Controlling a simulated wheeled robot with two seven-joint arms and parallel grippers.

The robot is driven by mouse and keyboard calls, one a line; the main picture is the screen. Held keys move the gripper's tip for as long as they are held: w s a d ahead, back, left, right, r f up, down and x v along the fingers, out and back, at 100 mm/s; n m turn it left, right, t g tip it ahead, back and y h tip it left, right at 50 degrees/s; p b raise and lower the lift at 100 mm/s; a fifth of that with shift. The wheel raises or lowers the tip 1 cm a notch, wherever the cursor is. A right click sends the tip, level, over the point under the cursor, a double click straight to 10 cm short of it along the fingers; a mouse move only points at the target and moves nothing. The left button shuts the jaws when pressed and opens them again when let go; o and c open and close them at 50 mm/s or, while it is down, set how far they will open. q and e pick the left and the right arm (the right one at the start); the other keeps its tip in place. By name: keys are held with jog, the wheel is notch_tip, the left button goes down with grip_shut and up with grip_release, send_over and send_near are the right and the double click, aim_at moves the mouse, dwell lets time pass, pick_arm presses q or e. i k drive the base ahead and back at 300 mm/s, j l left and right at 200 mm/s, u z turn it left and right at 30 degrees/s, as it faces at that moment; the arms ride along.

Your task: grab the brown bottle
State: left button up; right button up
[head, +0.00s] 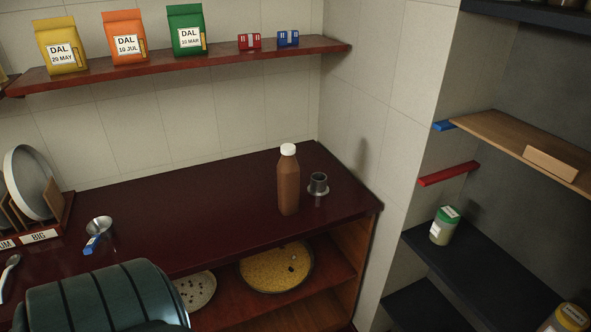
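The brown bottle (289,182) with a white cap stands upright on the dark red counter (190,215), near its right end. A small dark metal cup-like item (318,185) stands just to the right of the bottle, with a narrow gap between them. Nothing covers the bottle in the head view.
A wall shelf (215,61) above holds three DAL bags and two small boxes. A metal cup with a blue tag (100,233) and a plate rack stand at left. A lower shelf holds a yellow-filled pan (275,268). Counter left of the bottle is clear.

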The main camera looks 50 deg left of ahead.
aim_at(287, 168)
jog(key=i+l, duration=0.1)
jog(key=l, duration=0.15)
jog(key=i+l, duration=0.1)
jog(key=l, duration=0.15)
jog(key=u, duration=1.8)
